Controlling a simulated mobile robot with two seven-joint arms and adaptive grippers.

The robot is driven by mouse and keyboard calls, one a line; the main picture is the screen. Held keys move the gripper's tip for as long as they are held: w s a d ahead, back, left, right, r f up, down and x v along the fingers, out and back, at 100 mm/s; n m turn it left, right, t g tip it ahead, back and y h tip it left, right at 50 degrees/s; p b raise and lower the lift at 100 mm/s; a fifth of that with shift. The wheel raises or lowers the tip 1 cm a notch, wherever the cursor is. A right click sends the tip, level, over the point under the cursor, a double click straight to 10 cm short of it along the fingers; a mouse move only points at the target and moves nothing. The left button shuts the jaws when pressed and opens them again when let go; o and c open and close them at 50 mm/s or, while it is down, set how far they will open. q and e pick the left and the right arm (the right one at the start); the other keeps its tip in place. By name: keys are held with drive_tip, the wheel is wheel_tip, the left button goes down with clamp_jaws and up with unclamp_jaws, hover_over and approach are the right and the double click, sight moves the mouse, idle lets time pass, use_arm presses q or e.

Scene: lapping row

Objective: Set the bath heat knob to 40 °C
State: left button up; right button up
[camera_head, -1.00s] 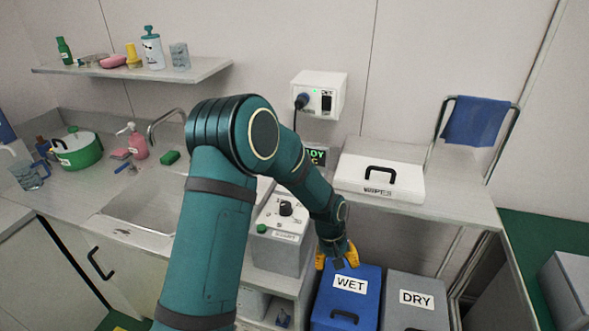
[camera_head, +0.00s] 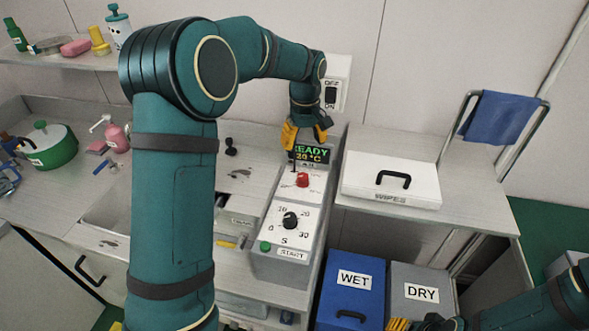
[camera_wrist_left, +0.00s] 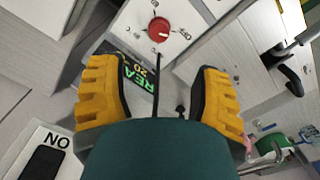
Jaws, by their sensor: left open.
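The red heat knob (camera_head: 302,180) sits on the top panel of the grey bath control box (camera_head: 283,262), just in front of the display (camera_head: 311,153), which reads READY and 20 °C. The knob also shows in the wrist view (camera_wrist_left: 159,30), with a white pointer mark. My left gripper (camera_head: 306,137) is open and empty above the display, behind the knob and apart from it. In the wrist view its yellow fingers (camera_wrist_left: 158,80) stand wide, with the knob beyond them. My right gripper (camera_head: 405,324) is partly cut off at the bottom edge; its opening is unclear.
A black dial (camera_head: 290,220) with numbers and a green START button (camera_head: 265,246) are on the same box. A power switch box (camera_head: 341,84) is on the wall behind. A white wipes box (camera_head: 391,180) stands right. WET (camera_head: 350,296) and DRY (camera_head: 421,298) bins are below.

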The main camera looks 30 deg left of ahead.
sight(303, 176)
use_arm(q)
wheel_tip(303, 176, down, 14)
drive_tip(key=shift+r+b, duration=0.15)
drive_tip(key=shift+b, duration=0.65)
clamp_jaws()
